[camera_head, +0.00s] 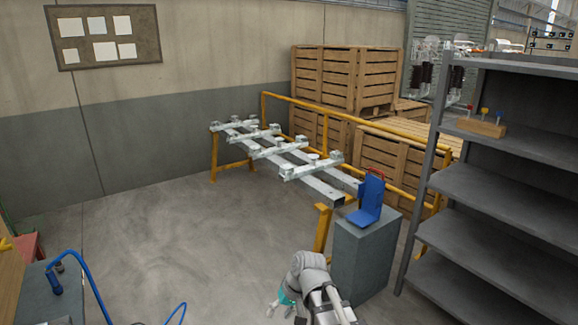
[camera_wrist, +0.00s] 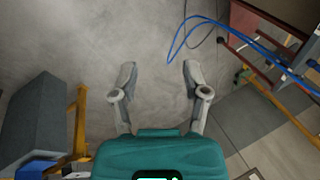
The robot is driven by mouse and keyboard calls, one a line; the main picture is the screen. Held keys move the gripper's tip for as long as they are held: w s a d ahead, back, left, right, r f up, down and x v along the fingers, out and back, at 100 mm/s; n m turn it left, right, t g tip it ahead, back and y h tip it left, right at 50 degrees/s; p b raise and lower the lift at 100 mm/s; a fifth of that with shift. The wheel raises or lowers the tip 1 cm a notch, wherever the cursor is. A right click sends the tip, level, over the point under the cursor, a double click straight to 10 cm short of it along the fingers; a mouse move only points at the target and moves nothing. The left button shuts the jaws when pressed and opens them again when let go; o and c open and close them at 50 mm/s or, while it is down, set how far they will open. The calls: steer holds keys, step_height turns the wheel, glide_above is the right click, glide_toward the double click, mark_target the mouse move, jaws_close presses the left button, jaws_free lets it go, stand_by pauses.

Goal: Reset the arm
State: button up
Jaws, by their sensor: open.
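My gripper (camera_wrist: 157,82) is open in the wrist view, its two grey fingers spread apart with only bare concrete floor between and beyond them. Nothing is held. In the head view my arm comes up from the bottom centre, folded, and my gripper (camera_head: 281,306) shows low at the bottom edge, left of the grey pedestal (camera_head: 362,262). The gripper is apart from everything around it.
A blue stand (camera_head: 369,203) sits on the pedestal. Steel frames (camera_head: 285,150) rest on yellow trestles (camera_head: 321,231) behind. Grey shelves (camera_head: 505,194) stand right. A blue hose (camera_head: 92,278) lies left; it also shows in the wrist view (camera_wrist: 188,30). Floor at centre left is clear.

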steer(key=s+d+m+h, duration=0.1)
steer(key=s+d+h, duration=0.1)
steer(key=d, duration=0.8)
steer(key=s+d+f+m+h, duration=0.1)
steer(key=d+m+h, duration=0.1)
steer(key=d, duration=0.7)
steer(key=shift+s+d+f+h, duration=0.25)
steer(key=shift+s+d+h, duration=0.1)
steer(key=shift+s+h, duration=0.05)
steer(key=shift+a, duration=0.1)
